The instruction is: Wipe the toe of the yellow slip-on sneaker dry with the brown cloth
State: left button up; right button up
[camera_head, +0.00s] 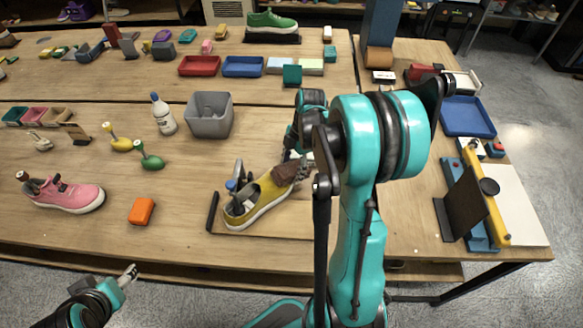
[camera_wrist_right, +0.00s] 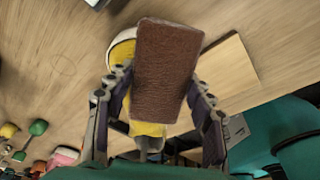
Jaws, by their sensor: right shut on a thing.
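The sneaker (camera_wrist_right: 147,129) shows behind the cloth there. My left gripper (camera_head: 129,273) is low at the left, off the table's front edge; its jaw opening is unclear.
An orange block (camera_head: 142,211), a pink sneaker (camera_head: 68,194) and green-headed brush (camera_head: 149,158) lie to the left. A grey bin (camera_head: 209,115) and white bottle (camera_head: 163,115) stand behind. A black bar (camera_head: 212,211) edges the board.

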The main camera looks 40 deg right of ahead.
jog(key=shift+f, duration=0.15)
jog(key=shift+s, duration=0.1)
jog(key=s, duration=0.3)
jog(key=shift+s+a, duration=0.15)
jog(key=shift+s, duration=0.25)
jog(key=shift+a+f+b, duration=0.1)
jog(key=shift+f+b, duration=0.1)
jog(key=shift+b, duration=0.1)
jog(key=shift+w, duration=0.1)
dwell(0.3)
